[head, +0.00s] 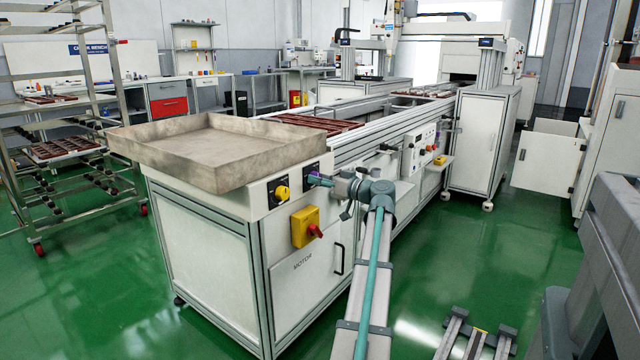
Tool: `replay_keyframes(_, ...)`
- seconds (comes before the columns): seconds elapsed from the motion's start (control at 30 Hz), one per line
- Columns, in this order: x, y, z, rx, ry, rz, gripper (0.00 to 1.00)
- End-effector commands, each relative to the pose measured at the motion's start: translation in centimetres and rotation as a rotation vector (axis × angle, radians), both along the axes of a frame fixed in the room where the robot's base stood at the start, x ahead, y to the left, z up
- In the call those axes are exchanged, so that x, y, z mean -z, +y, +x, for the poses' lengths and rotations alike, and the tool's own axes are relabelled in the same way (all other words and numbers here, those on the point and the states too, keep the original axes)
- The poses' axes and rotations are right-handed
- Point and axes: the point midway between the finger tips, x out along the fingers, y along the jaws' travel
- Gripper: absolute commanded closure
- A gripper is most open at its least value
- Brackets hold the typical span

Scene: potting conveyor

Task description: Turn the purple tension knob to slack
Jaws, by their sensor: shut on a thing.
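The purple tension knob (313,176) sits on a small black plate at the end of the conveyor's cabinet, right of a yellow knob. Only a small part of it shows; my gripper covers the rest. My gripper (319,181) reaches in from the right and is shut on the purple knob. The fingers are small in the picture, and the knob's pointer and any slack marking cannot be read.
The yellow knob (281,193) is close on the left. A yellow switch box (304,222) with a red handle juts out below. A large metal tray (270,166) overhangs just above. The green floor (470,265) at right is mostly clear.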

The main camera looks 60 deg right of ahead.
Motion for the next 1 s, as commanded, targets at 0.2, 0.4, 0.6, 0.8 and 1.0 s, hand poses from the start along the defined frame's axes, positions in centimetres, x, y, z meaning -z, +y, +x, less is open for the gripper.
replay_keyframes(0.2,0.03,0.02,-0.06,0.000,0.002,-0.009,0.94)
replay_keyframes(0.4,0.02,0.01,-0.06,0.001,0.002,-0.009,0.58)
replay_keyframes(0.6,0.01,0.02,-0.04,0.000,0.002,-0.008,0.34)
replay_keyframes(0.8,0.00,0.00,-0.02,0.000,0.001,-0.007,0.34)
replay_keyframes(1.0,0.01,0.10,-0.91,0.001,0.001,-0.007,0.34)
